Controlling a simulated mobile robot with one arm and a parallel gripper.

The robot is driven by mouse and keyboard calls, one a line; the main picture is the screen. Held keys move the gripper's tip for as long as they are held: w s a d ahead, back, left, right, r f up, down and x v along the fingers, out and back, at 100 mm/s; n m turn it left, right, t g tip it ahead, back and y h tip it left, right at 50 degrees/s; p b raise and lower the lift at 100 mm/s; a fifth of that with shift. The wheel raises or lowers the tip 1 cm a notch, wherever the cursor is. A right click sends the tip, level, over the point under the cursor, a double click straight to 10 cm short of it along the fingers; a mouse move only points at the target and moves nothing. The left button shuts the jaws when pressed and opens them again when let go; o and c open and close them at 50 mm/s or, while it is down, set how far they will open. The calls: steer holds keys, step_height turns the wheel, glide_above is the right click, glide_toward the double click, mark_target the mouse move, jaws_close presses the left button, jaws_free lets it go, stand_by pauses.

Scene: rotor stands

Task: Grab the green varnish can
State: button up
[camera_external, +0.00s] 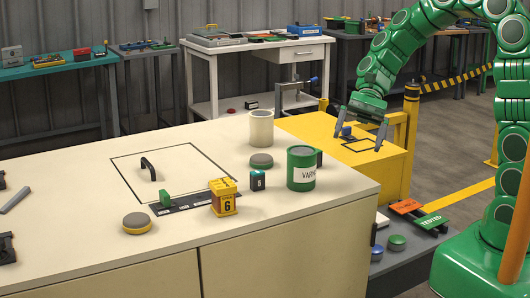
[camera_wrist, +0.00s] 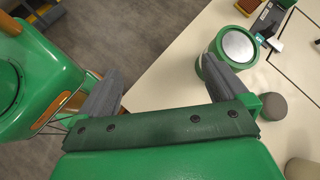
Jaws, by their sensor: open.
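The green varnish can (camera_external: 301,172) stands upright on the cream worktop near its right corner, with a white label reading "VARN". In the wrist view the can (camera_wrist: 236,48) shows its silver lid just beyond my right finger, which hides a little of its lower side. My gripper (camera_external: 358,140) is open and empty, pointing down over the yellow cabinet, right of the can and behind it. Its fingers also show in the wrist view (camera_wrist: 157,68), spread wide with floor and worktop edge between them. The can is outside the gap between them.
A cream can (camera_external: 260,128), a grey-lidded tin (camera_external: 261,161), a dark number block (camera_external: 258,180) and a yellow block marked 6 (camera_external: 223,197) stand near the can. The yellow cabinet (camera_external: 385,172) adjoins the worktop (camera_external: 290,225). A low shelf holds orange and green signs (camera_external: 430,220).

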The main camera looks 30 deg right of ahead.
mark_target(300, 153)
steer(key=w+a+f+m+y, duration=0.1)
steer(key=w+a, duration=0.1)
steer(key=w+a+f+m+y, duration=0.1)
steer(key=w+a+m, duration=0.1)
steer(key=w, duration=0.1)
steer(key=w+a+f+m+y, duration=0.1)
steer(key=w+a+m, duration=0.1)
steer(key=w, duration=0.1)
steer(key=shift+w+a+f, duration=0.1)
steer(key=shift+a+f, duration=0.2)
steer(key=shift+a, duration=0.1)
steer(key=shift+x, duration=3.85)
steer(key=shift+a+r, duration=0.1)
steer(key=shift+r, duration=0.15)
steer(key=c, duration=1.2)
steer(key=shift+r, duration=0.1)
steer(key=shift+r, duration=0.25)
step_height(300, 153, up, 3)
steer(key=shift+r+y, duration=0.1)
steer(key=shift+y, duration=0.2)
steer(key=s+d+r, duration=0.6)
steer(key=s, duration=0.1)
steer(key=s+d+r, duration=0.3)
steer(key=shift+s, duration=0.3)
